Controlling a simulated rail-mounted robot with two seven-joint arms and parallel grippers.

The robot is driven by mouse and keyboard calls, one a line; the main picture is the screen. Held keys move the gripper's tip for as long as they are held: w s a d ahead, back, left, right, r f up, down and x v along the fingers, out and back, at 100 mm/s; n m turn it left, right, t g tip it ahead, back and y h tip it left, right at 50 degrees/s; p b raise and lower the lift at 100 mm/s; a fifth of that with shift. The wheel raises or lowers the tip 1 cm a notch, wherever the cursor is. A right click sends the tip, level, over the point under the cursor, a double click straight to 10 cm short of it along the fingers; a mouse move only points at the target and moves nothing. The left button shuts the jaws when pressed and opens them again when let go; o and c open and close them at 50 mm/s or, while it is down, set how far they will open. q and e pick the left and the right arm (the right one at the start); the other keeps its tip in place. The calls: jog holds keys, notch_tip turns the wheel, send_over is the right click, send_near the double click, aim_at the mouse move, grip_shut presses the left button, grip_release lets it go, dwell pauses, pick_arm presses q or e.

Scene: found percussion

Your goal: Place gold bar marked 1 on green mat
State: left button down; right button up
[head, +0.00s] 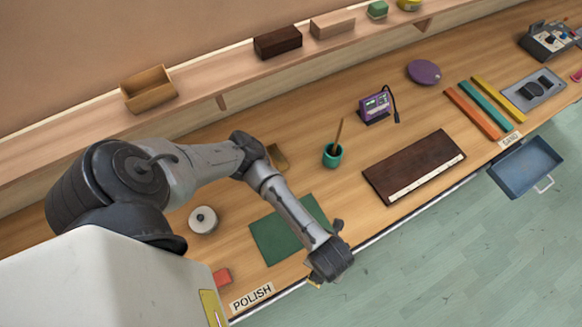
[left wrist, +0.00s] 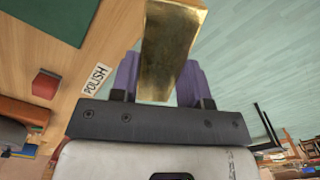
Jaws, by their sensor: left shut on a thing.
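My left gripper (head: 328,268) hangs past the front edge of the bench, just right of the green mat (head: 272,243) in the head view. In the left wrist view its purple fingers (left wrist: 160,82) are shut on a gold bar (left wrist: 168,50), which sticks out beyond them. No number shows on the bar's visible faces. In the head view the bar is mostly hidden by the gripper. The mat lies flat on the bench, partly covered by my forearm; a corner of it shows in the left wrist view (left wrist: 52,18). My right gripper is not in view.
A POLISH label (head: 252,297) and a red block (head: 222,278) lie near the mat. A white round object (head: 203,220) is left of it. A green cup (head: 332,156) with a stick and a dark board (head: 414,167) stand to the right. The visible mat surface is bare.

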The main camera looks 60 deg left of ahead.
pick_arm(q)
jog(key=m, duration=0.1)
jog(key=a+r+m, duration=0.1)
jog(key=r+m, duration=0.1)
jog(key=shift+s+a+r, duration=0.2)
jog(key=shift+s+a, duration=0.05)
jog(key=shift+s, duration=0.1)
jog(key=a+f+m, duration=0.1)
jog(key=a+f, duration=0.1)
jog(key=a, duration=0.2)
jog(key=s+a+f+m, duration=0.1)
jog(key=a+f, duration=0.1)
jog(key=a, duration=0.3)
jog(key=a+f+m, duration=0.1)
jog(key=a+f, duration=0.2)
jog(key=a, duration=0.1)
jog(key=shift+s+a, duration=0.3)
jog(key=shift+f+p, duration=0.3)
jog(key=shift+f, duration=1.7)
jog(key=c, duration=0.6)
grip_release()
jog(key=shift+f, duration=0.1)
